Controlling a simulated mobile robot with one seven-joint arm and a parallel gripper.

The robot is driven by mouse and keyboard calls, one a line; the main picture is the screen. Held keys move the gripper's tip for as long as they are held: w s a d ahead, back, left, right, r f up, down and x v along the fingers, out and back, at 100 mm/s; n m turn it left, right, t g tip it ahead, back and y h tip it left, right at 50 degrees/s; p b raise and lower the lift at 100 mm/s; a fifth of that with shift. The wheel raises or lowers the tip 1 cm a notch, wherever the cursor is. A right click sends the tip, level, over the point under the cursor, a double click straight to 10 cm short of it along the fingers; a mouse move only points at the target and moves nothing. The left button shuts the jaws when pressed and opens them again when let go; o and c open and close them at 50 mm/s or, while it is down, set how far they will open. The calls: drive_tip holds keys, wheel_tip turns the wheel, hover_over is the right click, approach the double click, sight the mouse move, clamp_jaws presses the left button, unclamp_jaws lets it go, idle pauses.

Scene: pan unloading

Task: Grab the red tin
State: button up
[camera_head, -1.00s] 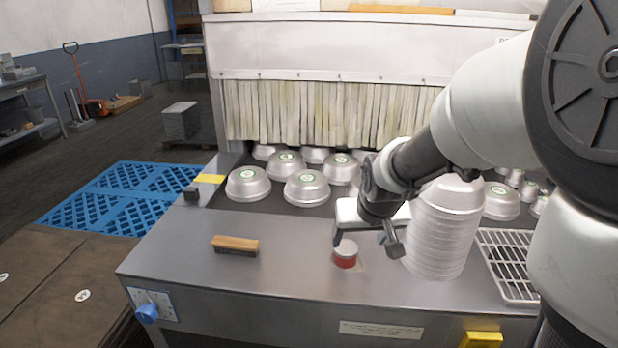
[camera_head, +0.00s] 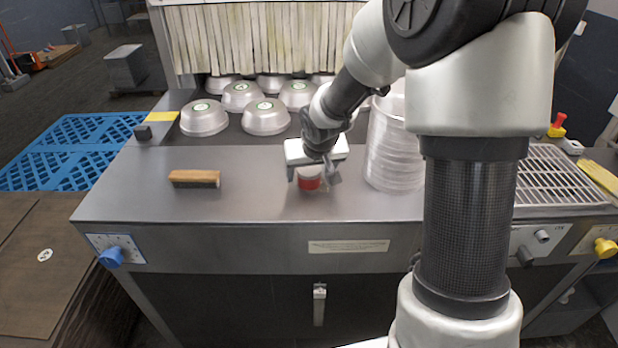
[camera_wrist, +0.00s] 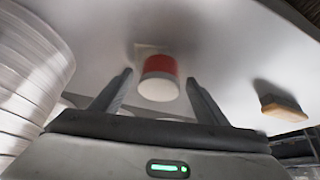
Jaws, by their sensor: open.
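The red tin (camera_head: 309,183) with a pale lid stands on the steel counter (camera_head: 245,205), left of the stack of pans. My gripper (camera_head: 314,182) is over the tin, with a finger on each side of it in the head view. In the wrist view the red tin (camera_wrist: 159,78) shows beyond and between the two spread fingertips of my gripper (camera_wrist: 158,82). The gripper is open and holds nothing. Whether a finger touches the tin cannot be told.
A tall stack of metal pans (camera_head: 390,150) stands close to the right of my gripper. A wooden-backed brush (camera_head: 194,178) lies to the left. Several upturned pans (camera_head: 265,117) sit behind. A wire rack (camera_head: 560,178) is at the right. The counter between brush and tin is clear.

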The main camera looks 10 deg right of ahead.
drive_tip(key=c, duration=1.2)
